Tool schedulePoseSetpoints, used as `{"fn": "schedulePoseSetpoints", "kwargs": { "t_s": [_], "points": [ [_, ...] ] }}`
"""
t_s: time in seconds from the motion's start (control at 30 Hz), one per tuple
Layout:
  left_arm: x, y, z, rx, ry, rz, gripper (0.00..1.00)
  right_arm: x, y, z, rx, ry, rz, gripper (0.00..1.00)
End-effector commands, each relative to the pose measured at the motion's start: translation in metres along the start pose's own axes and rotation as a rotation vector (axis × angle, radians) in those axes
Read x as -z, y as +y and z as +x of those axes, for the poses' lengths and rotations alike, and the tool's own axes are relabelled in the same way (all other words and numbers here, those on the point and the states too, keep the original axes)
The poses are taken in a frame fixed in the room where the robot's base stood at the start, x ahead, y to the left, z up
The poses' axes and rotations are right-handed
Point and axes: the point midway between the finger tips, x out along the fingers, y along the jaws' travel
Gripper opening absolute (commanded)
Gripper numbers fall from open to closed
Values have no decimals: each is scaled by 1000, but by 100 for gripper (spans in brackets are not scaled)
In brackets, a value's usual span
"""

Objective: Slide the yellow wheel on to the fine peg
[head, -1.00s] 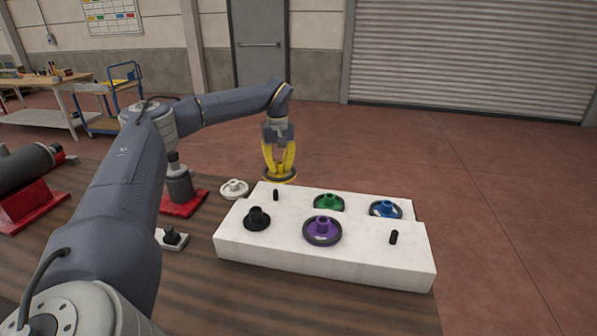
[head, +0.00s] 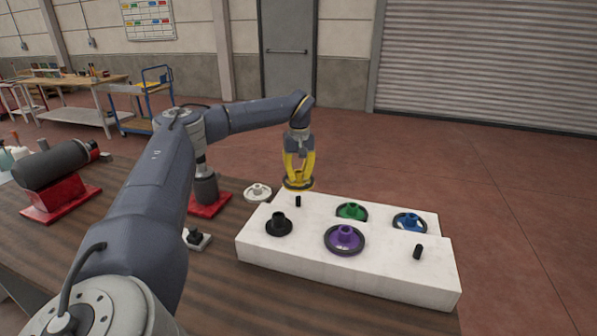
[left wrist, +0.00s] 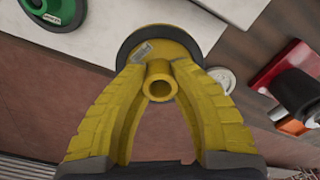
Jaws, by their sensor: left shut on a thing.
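The yellow wheel (head: 298,186) has a dark rim and a raised hub. My left gripper (head: 299,174) is shut on its hub and holds it just above the back left part of the white block (head: 385,287). A bare black peg (head: 297,201) stands just below and in front of the wheel in the head view. Another bare peg (head: 417,252) stands at the right front of the block. I cannot tell which is the fine one. In the left wrist view the yellow wheel (left wrist: 160,50) sits between the fingers, hiding any peg beneath.
The block also bears a black wheel (head: 278,225), a purple wheel (head: 345,240), a green wheel (head: 351,211) and a blue wheel (head: 409,222). A white wheel (head: 257,192) lies on the table left of the block. A red stand (head: 209,203) is further left.

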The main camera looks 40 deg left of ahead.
Motion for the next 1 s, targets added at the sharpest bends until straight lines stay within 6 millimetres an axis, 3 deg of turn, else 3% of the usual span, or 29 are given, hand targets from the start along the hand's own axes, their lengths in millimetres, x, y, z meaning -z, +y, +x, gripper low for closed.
{"fn": "schedulePoseSetpoints", "kwargs": {
  "t_s": [0.5, 1.0],
  "points": [
    [-1, 1, 36, -2, 0, 1, 0, 0, 0, 0, 0, 0, 0, 44],
    [-1, 1, 45, -2, 0, 1, 0, 0, 0, 0, 0, 0, 0, 44]
  ]
}}
